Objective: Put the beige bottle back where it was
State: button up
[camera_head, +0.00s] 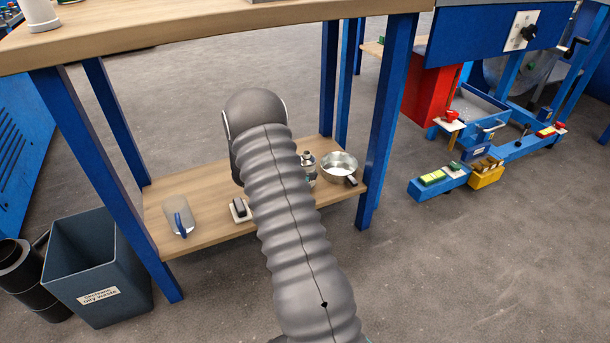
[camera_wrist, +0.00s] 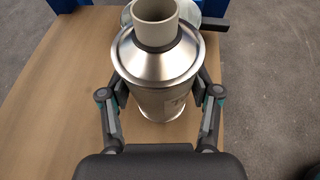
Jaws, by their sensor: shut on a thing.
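In the wrist view my gripper (camera_wrist: 159,86) is shut on a bottle (camera_wrist: 160,62). It has a shiny metallic beige-silver body, a sloped shoulder and a beige cap. It is between the two fingers, over bare wood; I cannot tell if its base touches the wood. In the head view a metallic bottle (camera_head: 308,162) shows on the lower shelf (camera_head: 215,225) just right of my arm, partly hidden; it appears to be the same one. My gripper is hidden behind my arm there.
A steel pan (camera_head: 339,164) with a dark handle is right of the bottle. A clear jug with a blue handle (camera_head: 178,218) and a small dark object on a pale base (camera_head: 239,209) are left. Blue table legs (camera_head: 385,120) frame the shelf. A waste bin (camera_head: 95,270) stands left.

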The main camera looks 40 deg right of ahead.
jog(key=shift+f, duration=0.65)
jog(key=shift+f, duration=0.1)
jog(key=o, duration=1.4)
